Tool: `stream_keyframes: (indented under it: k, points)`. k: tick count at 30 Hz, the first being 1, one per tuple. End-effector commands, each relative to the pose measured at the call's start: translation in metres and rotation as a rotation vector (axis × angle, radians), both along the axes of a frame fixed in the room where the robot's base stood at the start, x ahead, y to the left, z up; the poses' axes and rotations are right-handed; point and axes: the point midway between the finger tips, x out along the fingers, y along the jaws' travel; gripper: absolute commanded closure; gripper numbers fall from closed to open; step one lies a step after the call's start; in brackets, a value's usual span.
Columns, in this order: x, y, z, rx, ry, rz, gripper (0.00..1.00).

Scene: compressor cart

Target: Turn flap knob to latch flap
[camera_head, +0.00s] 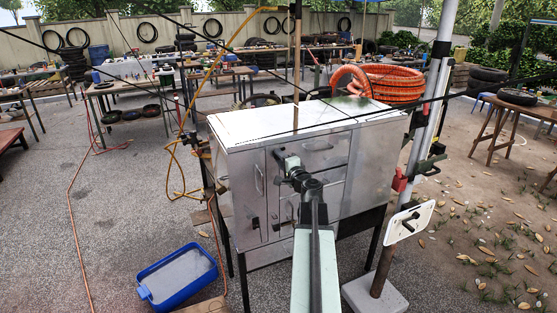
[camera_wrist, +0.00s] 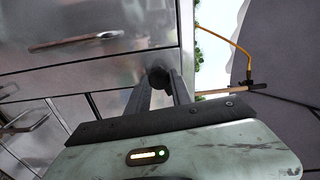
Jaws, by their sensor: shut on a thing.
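The metal cabinet (camera_head: 255,128) of the cart stands ahead with several door and drawer panels. A flap panel with a bar handle (camera_head: 318,145) is on its upper front, and a panel with a handle (camera_wrist: 75,42) fills the upper left of the wrist view. The panels look flush with the front. A small dark round knob (camera_wrist: 157,74) sits near a panel edge in the wrist view. My gripper (camera_wrist: 161,84) is shut on this knob, its two dark fingers on either side. In the head view my gripper (camera_head: 291,167) hides the knob, so its turn angle cannot be told.
A blue tub (camera_head: 177,275) lies on the ground at the lower left. A pole with a white plate (camera_head: 410,221) stands close right of the cabinet. An orange hose coil (camera_head: 395,85) is behind it. Workbenches (camera_head: 128,92) line the back.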

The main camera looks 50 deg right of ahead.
Motion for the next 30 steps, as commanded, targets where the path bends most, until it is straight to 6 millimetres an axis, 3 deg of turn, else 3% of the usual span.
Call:
stream_keyframes:
  k: [13,30]
  points:
    - [0.0020,0.0018,0.0000,0.276,-0.112,0.006,1.00]
    - [0.0015,0.0013,-0.0004,0.351,-0.142,0.005,1.00]
